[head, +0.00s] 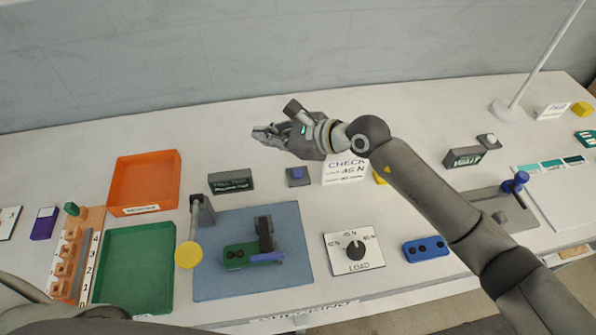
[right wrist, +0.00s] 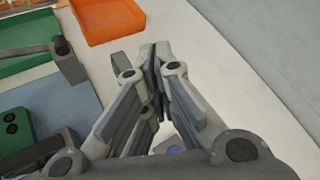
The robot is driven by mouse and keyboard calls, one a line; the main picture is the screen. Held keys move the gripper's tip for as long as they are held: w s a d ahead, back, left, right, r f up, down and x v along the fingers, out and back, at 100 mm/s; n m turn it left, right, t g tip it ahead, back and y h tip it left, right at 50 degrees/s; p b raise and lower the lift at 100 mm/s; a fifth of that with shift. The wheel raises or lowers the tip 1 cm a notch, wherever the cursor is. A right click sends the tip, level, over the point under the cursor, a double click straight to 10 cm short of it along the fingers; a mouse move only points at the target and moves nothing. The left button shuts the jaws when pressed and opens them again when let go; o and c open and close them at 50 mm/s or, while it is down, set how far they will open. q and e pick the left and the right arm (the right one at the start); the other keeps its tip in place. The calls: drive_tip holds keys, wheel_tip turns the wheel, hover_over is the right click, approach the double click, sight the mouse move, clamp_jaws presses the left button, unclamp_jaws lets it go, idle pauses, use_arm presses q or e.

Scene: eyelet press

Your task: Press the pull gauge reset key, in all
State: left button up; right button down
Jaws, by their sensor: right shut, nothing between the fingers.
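A blue key on a small grey base (head: 297,175) stands on the table behind the blue mat; I take it as the pull gauge reset key. A dark box with a display (head: 231,181), its lettering too small to read surely, stands just left of it. My right gripper (head: 262,135) is shut and empty, up beyond the key and pointing left in the head view. I cannot see my left gripper.
A white CHECK card (head: 346,170) stands right of the key, partly behind my right arm. An orange tray (head: 145,180) and green tray (head: 137,268) lie left. A lever with a yellow disc (head: 188,255) stands beside the blue mat (head: 215,284).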

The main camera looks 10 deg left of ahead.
drive_tip(key=w+d+f+n+h, duration=0.2)
drive_tip(key=w+d+f+h, duration=0.2)
drive_tip(key=d, duration=0.1)
drive_tip(key=shift+w+f+t, duration=0.2)
drive_tip(key=shift+t, duration=0.2)
drive_tip(key=shift+f, duration=0.1)
drive_tip(key=b, duration=0.4)
hover_over(296, 175)
wheel_tip(296, 175, down, 8)
drive_tip(key=shift+r, duration=0.2)
drive_tip(key=shift+f+b, duration=0.4)
drive_tip(key=shift+f, duration=0.1)
drive_tip(key=shift+f, duration=0.1)
idle(0.5)
drive_tip(key=shift+f+b, duration=0.35)
drive_tip(key=shift+b, duration=0.3)
